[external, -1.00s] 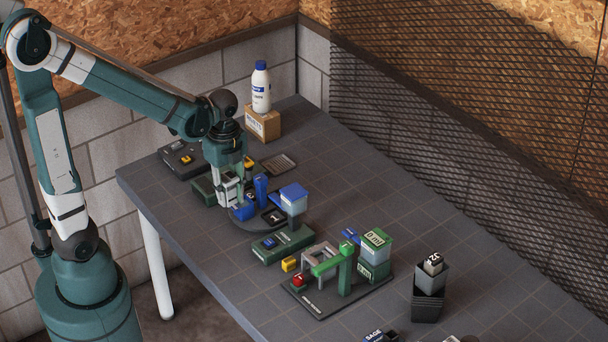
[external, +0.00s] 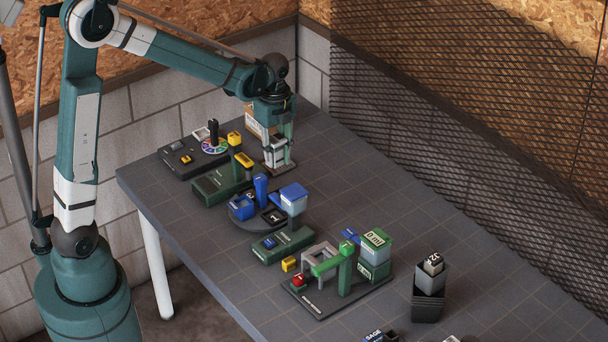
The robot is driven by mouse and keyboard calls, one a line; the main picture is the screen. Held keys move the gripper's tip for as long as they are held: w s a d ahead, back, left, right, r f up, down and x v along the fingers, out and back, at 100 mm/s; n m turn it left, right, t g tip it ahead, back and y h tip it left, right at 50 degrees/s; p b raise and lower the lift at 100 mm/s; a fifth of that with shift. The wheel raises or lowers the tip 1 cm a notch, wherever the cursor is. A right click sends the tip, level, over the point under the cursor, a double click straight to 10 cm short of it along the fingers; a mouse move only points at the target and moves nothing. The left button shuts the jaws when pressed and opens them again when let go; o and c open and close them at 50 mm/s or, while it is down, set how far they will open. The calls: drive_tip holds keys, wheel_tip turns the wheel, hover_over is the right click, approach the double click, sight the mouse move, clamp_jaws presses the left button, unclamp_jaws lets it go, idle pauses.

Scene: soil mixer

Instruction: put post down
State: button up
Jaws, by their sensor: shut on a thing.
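My gripper (external: 277,151) points down at the far part of the table. It is shut on a small grey-white container (external: 274,157), which I take to be the post. No label on it can be read. The container is at the flat tray (external: 287,168), over or on it. I cannot tell whether it touches the tray. My fingers hide part of the container, and the container covers much of the tray.
A cardboard box (external: 254,122) stands close behind my gripper. Left of it are a green station (external: 215,187) with a yellow part and a black station (external: 176,160) with a dark upright handle. Nearer are a blue station (external: 245,207) and a green press (external: 344,270). Free table lies to the right.

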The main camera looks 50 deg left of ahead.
drive_tip(key=w+a, duration=0.4)
drive_tip(key=w, duration=0.9)
drive_tip(key=p, duration=0.2)
hover_over(325, 165)
wheel_tip(325, 165, down, 3)
wheel_tip(325, 165, down, 6)
drive_tip(key=shift+r, duration=0.25)
drive_tip(key=shift+f+b, duration=0.65)
drive_tip(key=shift+f, duration=2.45)
drive_tip(key=shift+f+b, duration=0.35)
drive_tip(key=shift+f, duration=1.55)
drive_tip(key=shift+f, duration=0.2)
